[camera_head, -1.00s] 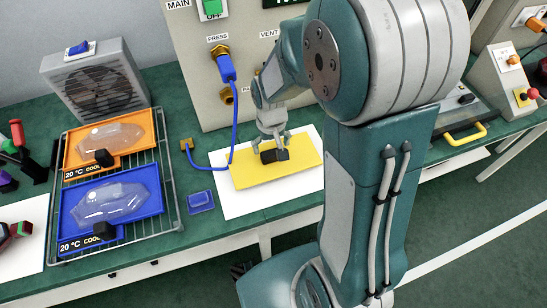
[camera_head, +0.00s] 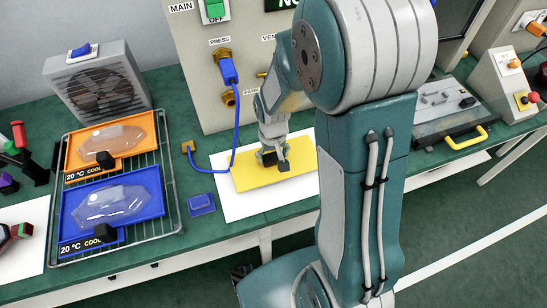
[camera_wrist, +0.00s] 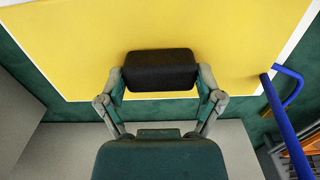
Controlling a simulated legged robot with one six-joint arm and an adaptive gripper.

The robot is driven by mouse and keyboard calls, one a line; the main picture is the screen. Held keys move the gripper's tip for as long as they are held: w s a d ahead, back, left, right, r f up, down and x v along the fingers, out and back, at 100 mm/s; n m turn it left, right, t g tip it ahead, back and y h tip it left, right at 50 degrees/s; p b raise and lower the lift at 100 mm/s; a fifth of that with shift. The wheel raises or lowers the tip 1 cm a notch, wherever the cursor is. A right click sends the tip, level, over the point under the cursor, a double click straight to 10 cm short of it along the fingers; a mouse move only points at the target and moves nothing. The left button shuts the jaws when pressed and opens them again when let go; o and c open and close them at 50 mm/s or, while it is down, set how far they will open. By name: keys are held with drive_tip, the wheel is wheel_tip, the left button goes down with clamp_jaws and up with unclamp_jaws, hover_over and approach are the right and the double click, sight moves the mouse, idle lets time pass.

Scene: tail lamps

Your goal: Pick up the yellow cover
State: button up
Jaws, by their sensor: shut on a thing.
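The yellow cover (camera_head: 250,180) is a flat yellow plate with a black block handle, lying on a white sheet (camera_head: 240,210) on the bench. My gripper (camera_head: 273,157) is over the middle of the cover, down at the handle, and hides part of it. In the wrist view, the yellow cover (camera_wrist: 70,40) fills the upper part. The black handle (camera_wrist: 160,70) sits between the two fingers of my gripper (camera_wrist: 160,82), which are shut on its two ends. I see no clear gap between cover and sheet.
A grey panel (camera_head: 195,85) stands behind the cover. A blue hose (camera_head: 236,130) hangs left of it, and a small blue block (camera_head: 201,203) lies left of the sheet. A wire rack (camera_head: 172,185) with orange and blue trays stands further left. A yellow-handled press (camera_head: 465,138) is right.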

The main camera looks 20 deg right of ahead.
sight(273, 156)
drive_tip(key=shift+r, duration=0.5)
drive_tip(key=r, duration=0.2)
drive_tip(key=shift+s+r, duration=0.2)
drive_tip(key=shift+r, duration=0.15)
drive_tip(key=s+d+r, duration=0.4)
drive_tip(key=s+r, duration=0.5)
drive_tip(key=s, duration=0.4)
drive_tip(key=shift+d, duration=0.2)
